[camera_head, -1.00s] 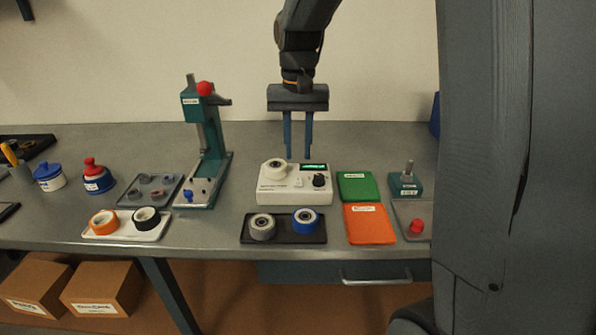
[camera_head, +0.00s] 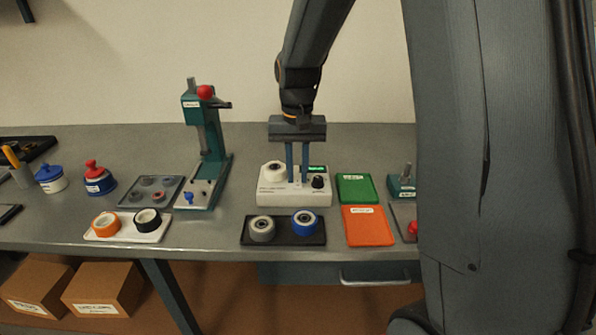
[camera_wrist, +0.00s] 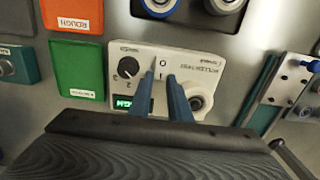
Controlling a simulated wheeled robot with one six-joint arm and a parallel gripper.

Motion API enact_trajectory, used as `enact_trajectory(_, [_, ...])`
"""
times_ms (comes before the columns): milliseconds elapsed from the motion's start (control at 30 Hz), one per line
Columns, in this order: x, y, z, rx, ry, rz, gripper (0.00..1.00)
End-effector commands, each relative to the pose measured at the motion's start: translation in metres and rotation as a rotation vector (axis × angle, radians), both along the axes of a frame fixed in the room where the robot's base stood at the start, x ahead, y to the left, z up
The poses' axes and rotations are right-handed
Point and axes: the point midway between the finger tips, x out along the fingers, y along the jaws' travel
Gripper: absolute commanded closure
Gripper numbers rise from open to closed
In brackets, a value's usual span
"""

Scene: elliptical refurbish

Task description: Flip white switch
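The white tester box (camera_head: 283,200) stands on the bench; it also shows in the wrist view (camera_wrist: 188,64). Its white switch (camera_wrist: 163,70), marked O and I, sits between the black knob (camera_wrist: 129,68) and the round roller seat (camera_wrist: 199,98). My gripper (camera_head: 297,183) points down at the top of the box. Its two blue fingers, also in the wrist view (camera_wrist: 164,76), are apart with a narrow gap. The fingertips are at the switch, one on either side. I cannot tell whether they touch it. In the head view the fingers hide the switch.
A black tray (camera_head: 284,238) with a grey and a blue roller lies in front of the box. Green (camera_head: 355,187) and orange (camera_head: 368,233) plates lie to the right. A teal press (camera_head: 209,150) stands to the left. A lit green display (camera_wrist: 131,102) is near the knob.

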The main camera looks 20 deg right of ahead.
Motion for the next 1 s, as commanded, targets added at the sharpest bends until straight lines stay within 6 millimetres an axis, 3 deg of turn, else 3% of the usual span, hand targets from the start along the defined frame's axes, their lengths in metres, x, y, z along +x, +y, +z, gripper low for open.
enact_trajectory(500, [-0.0083,0.0026,0.0021,-0.081,-0.243,0.001,1.00])
enact_trajectory(967, [-0.0095,0.0030,0.0041,-0.091,-0.281,-0.001,1.00])
enact_trajectory(1000, [-0.0095,0.0030,0.0041,-0.091,-0.281,-0.001,0.76])
